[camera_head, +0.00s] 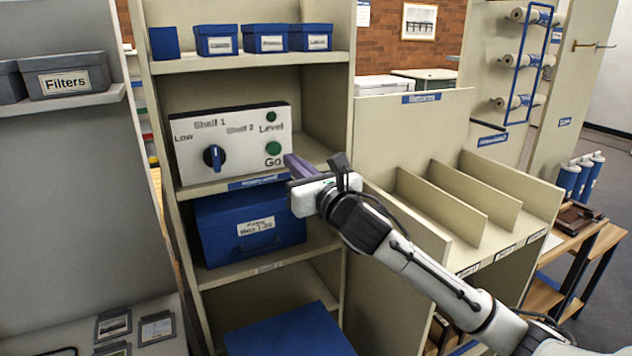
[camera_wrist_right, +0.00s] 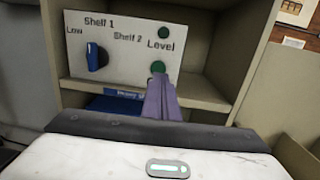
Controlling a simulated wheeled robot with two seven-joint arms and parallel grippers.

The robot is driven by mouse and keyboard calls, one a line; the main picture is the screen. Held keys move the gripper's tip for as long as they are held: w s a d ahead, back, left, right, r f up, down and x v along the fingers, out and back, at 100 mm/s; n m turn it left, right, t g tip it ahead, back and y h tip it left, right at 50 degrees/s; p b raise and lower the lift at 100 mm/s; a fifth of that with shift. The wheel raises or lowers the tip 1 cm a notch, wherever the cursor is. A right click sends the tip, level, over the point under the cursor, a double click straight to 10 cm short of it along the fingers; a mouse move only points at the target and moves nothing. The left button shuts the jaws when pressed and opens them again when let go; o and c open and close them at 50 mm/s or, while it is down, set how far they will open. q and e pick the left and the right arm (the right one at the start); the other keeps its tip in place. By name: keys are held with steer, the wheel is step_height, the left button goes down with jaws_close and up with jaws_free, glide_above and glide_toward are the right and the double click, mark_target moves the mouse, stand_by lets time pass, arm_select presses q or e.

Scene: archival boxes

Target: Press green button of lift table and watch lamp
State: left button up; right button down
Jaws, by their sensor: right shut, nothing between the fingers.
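A white control panel (camera_head: 228,142) stands on a shelf of the beige rack. It carries a blue knob (camera_head: 214,157) beside the labels "Low", "Shelf 1" and "Shelf 2". Its green button (camera_head: 273,149) is marked "Go", and a dark green lamp (camera_head: 271,117) sits above the "Level" label. The lamp also shows in the right wrist view (camera_wrist_right: 163,31). My right gripper (camera_head: 290,163) is shut and empty, its tips just below and right of the button. In the right wrist view its fingers overlap the button's lower edge (camera_wrist_right: 158,67); I cannot tell whether they touch. My left gripper is out of view.
A large blue box (camera_head: 228,228) sits on the shelf below the panel, and small blue boxes (camera_head: 266,39) stand above. A divided sorting unit (camera_head: 440,200) stands right of the rack. A grey "Filters" box (camera_head: 65,76) is at left.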

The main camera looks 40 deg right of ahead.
steer(key=s+a+b, duration=0.1)
steer(key=s, duration=0.5)
steer(key=shift+s+a+f, duration=0.15)
steer(key=shift+s+f, duration=0.2)
steer(key=shift+f, duration=0.2)
steer(key=s+a+f+m+g+y, duration=0.1)
steer(key=s+a+f+m+g, duration=0.1)
steer(key=f+m, duration=0.5)
steer(key=s+a+f+m+g+y, duration=0.1)
steer(key=s+a+f+m+g, duration=0.15)
steer(key=f, duration=0.85)
steer(key=s+a+f+m+g+y, duration=0.1)
steer(key=s+a+f+m, duration=0.2)
steer(key=f, duration=0.6)
steer(key=s+a+f+m+g+y, duration=0.1)
steer(key=s+a+f+m+g, duration=0.1)
steer(key=s+a+f+m, duration=0.4)
steer(key=s+a+f+m+g+y, duration=0.1)
steer(key=s+a+f+m, duration=0.5)
steer(key=s+f+m, duration=0.6)
step_height(320, 180, down, 2)
steer(key=shift+s+a+f+m+g, duration=0.25)
steer(key=shift+a+m+g, duration=0.05)
steer(key=shift+m+g, duration=0.55)
